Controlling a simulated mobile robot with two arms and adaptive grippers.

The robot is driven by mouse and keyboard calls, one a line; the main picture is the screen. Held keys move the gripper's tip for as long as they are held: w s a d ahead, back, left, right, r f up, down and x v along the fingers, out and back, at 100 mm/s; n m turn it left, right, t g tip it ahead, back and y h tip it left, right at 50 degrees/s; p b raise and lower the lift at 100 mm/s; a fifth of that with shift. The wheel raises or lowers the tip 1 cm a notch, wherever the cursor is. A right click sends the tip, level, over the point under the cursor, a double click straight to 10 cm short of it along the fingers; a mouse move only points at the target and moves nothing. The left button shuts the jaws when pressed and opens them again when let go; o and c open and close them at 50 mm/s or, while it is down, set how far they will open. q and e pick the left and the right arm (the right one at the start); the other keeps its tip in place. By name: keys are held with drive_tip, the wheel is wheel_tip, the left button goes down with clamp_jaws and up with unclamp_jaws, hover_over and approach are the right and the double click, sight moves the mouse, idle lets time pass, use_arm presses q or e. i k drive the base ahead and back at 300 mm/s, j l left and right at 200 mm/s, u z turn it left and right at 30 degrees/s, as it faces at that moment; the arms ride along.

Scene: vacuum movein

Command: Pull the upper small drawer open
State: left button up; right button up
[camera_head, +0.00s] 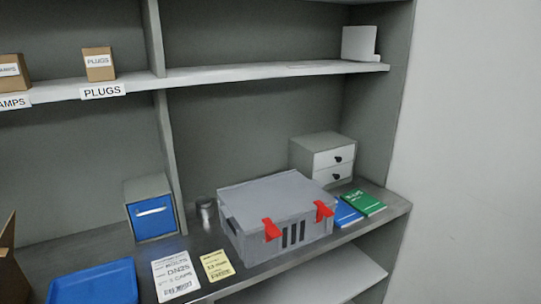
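A small grey cabinet (309,149) with two white drawers stands on the worktop at the back right, near the side wall. Its upper small drawer (334,157) has a dark round knob (339,159) and looks shut. The lower drawer (333,174) has a like knob and also looks shut. Its lower front is close behind the blue and green books. Neither of my grippers is in view.
A grey case (268,196) with red latches stands in front of and left of the cabinet. A blue book (346,212) and a green book (364,202) lie before it. A blue-fronted box (152,216), metal can (206,212), blue tray (95,285) and labels are farther left.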

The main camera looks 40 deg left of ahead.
sight(330, 158)
drive_tip(key=u, duration=0.85)
